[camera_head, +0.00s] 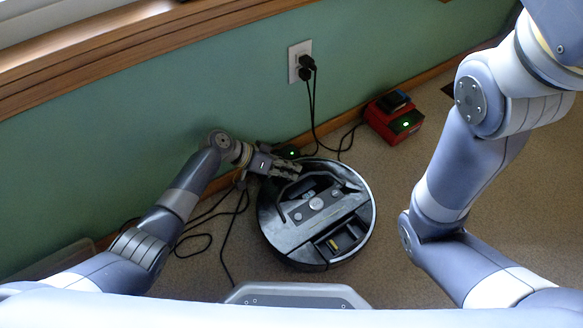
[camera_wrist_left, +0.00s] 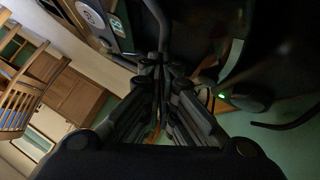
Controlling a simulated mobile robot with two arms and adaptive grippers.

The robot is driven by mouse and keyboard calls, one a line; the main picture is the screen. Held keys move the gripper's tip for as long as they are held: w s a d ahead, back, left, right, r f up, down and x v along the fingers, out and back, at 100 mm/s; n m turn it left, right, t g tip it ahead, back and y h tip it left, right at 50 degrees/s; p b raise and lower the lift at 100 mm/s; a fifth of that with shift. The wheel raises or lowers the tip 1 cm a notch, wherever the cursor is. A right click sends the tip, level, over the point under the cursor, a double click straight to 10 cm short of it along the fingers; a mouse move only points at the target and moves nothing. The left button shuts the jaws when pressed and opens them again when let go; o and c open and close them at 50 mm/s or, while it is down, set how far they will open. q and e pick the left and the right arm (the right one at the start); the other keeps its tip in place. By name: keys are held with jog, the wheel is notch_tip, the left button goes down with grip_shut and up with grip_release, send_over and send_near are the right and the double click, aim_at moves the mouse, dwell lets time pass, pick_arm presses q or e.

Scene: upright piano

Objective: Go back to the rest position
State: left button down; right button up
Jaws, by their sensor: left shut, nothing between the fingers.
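My left gripper (camera_head: 296,170) reaches in from the left, low by the green wall. Its fingers are shut and empty, at the upper left rim of a round dark robot vacuum (camera_head: 318,208). I cannot tell whether they touch it. In the left wrist view, the closed fingers (camera_wrist_left: 160,64) meet in the middle, with a dark surface around and beyond them. My right arm is raised at the right side of the head view, and its gripper is outside the picture.
A wall outlet (camera_head: 300,62) has black plugs (camera_head: 307,68) with cords running down to the floor. A red box (camera_head: 394,119) with a green light stands by the wall. Loose cables (camera_head: 205,235) lie left of the vacuum. Carpet (camera_head: 390,285) is clear at the lower right.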

pick_arm(q)
jog(key=shift+v, duration=3.6)
